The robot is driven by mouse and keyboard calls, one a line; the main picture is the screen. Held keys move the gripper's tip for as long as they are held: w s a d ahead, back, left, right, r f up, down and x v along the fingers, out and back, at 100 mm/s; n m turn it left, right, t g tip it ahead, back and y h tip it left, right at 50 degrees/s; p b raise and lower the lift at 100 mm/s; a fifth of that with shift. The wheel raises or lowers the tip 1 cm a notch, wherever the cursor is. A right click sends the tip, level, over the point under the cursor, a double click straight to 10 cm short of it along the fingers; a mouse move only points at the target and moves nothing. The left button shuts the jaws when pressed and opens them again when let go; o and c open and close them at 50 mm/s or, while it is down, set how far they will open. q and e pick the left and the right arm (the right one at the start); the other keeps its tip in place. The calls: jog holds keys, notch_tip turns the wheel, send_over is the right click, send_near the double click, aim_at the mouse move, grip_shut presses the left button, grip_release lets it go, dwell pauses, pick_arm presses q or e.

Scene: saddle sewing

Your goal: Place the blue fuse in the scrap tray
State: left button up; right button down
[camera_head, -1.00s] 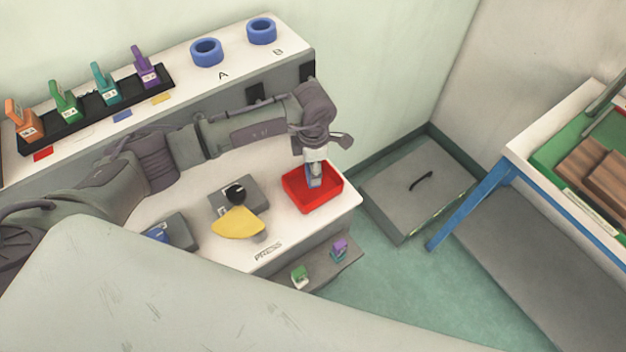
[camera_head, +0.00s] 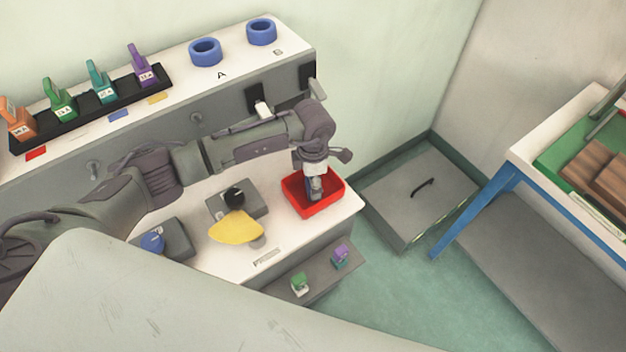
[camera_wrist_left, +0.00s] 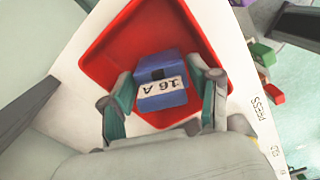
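The blue fuse (camera_wrist_left: 163,101), with a white 16 A label, shows in the left wrist view between my left fingertips, over the floor of the red scrap tray (camera_wrist_left: 112,58). Whether the fuse rests fully on the tray floor is hard to tell. In the head view, my left gripper (camera_head: 314,190) points down into the red tray (camera_head: 325,207) at the bench's right end and mostly hides the fuse. My right gripper is not in view.
A black rack (camera_head: 95,115) with orange, green, teal and purple fuses stands on the rear ledge, beside two blue rings (camera_head: 205,52). A lower shelf (camera_head: 318,278) holds green and purple pieces.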

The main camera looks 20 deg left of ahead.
pick_arm(q)
notch_tip(320, 180, up, 12)
jog(key=p, duration=0.7)
jog(key=shift+f, duration=0.25)
jog(key=shift+r, duration=0.5)
jog(key=shift+s+f, duration=0.1)
